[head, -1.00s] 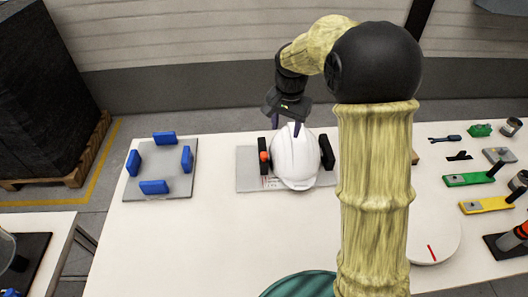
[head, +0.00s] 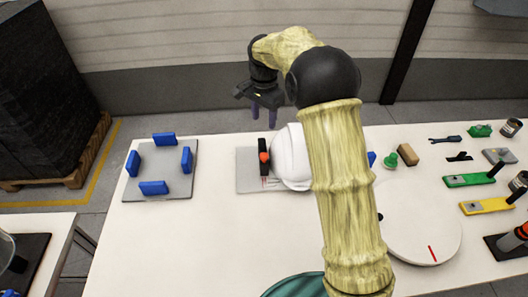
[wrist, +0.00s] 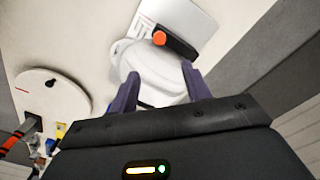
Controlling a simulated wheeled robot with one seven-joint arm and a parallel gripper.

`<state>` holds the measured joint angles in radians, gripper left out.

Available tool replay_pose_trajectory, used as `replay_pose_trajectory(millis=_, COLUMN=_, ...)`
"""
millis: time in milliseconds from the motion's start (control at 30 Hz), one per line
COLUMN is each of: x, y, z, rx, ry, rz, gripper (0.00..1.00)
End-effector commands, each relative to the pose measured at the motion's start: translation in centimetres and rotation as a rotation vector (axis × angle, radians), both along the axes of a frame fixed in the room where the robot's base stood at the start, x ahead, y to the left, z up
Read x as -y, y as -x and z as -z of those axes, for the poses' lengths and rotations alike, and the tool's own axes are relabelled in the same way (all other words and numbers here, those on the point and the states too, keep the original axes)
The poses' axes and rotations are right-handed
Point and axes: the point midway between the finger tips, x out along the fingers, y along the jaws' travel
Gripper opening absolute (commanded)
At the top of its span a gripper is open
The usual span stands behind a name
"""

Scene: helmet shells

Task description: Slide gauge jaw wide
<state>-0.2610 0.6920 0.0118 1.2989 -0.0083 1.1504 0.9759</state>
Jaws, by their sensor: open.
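The gauge is a grey plate (head: 247,164) on the table with a black jaw (head: 264,160) that carries an orange-red knob (head: 264,157). A white helmet shell (head: 291,160) sits on the plate to the right of this jaw. My arm hides the shell's right part and the other jaw in the head view. My gripper (head: 263,117) is open and empty, in the air behind and above the gauge's far edge. In the wrist view the shell (wrist: 150,70) lies beyond my open fingers (wrist: 158,92), with the black jaw (wrist: 177,43) and orange knob (wrist: 159,38) past it.
A grey plate with several blue blocks (head: 154,187) lies at the left. A white turntable (head: 420,225) with a red mark, green and yellow tools (head: 470,180) and small parts are at the right. The table's front middle is clear (head: 200,240).

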Motion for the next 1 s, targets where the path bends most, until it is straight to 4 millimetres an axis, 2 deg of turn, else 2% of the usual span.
replay_pose_trajectory(millis=700, x=0.1, y=0.1, z=12.5, rx=-0.004, ry=0.002, rz=0.0, gripper=0.48)
replay_pose_trajectory(millis=900, x=0.1, y=0.1, z=15.1, rx=-0.002, ry=0.001, rz=0.0, gripper=0.48)
replay_pose_trajectory(millis=1000, x=0.0, y=0.1, z=15.7, rx=-0.001, ry=0.001, rz=-0.001, gripper=0.48)
